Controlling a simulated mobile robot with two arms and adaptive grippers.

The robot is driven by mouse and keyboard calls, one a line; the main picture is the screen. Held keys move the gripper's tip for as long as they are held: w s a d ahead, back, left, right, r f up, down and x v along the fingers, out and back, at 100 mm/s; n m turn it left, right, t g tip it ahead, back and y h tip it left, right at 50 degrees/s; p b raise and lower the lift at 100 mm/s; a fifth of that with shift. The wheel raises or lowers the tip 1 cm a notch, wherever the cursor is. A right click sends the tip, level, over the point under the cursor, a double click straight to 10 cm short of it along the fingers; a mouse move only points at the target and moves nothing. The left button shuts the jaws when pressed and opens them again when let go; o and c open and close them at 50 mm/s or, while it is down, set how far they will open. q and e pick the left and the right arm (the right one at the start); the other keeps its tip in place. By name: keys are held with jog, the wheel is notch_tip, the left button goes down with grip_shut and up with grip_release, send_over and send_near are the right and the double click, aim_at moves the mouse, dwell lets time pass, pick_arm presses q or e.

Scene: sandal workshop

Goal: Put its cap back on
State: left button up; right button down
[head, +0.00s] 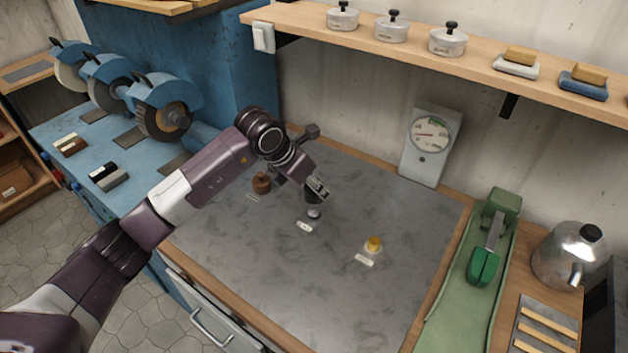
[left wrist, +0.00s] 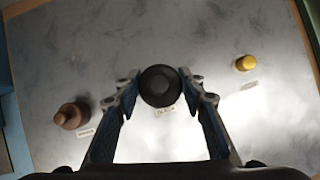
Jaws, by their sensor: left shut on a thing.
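My left gripper (head: 318,188) is over the middle of the grey bench top, fingers pointing down, shut on a black cap (head: 312,197). In the left wrist view the cap (left wrist: 160,86) is a round dark disc between the fingertips (left wrist: 160,88). A small pale container (head: 314,213) stands directly below the cap in the head view; in the wrist view the cap hides it. I cannot tell whether cap and container touch. My right gripper is not in view.
A brown container (head: 261,184) stands left and a yellow-topped one (head: 374,244) right, each beside a small label. A dial gauge (head: 431,140) leans at the wall; a green tool (head: 487,250) and kettle (head: 570,256) are right. The front of the bench top (head: 310,290) is clear.

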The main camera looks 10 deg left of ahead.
aim_at(317, 208)
pick_arm(q)
jog(key=shift+w+a+n, duration=0.1)
jog(key=shift+w+n, duration=0.1)
jog(key=shift+n, duration=0.1)
jog(key=shift+f+b, duration=1.85)
jog(key=shift+f, duration=1.1)
jog(key=shift+f+b, duration=0.55)
jog(key=shift+f, duration=0.15)
jog(key=o, duration=1.1)
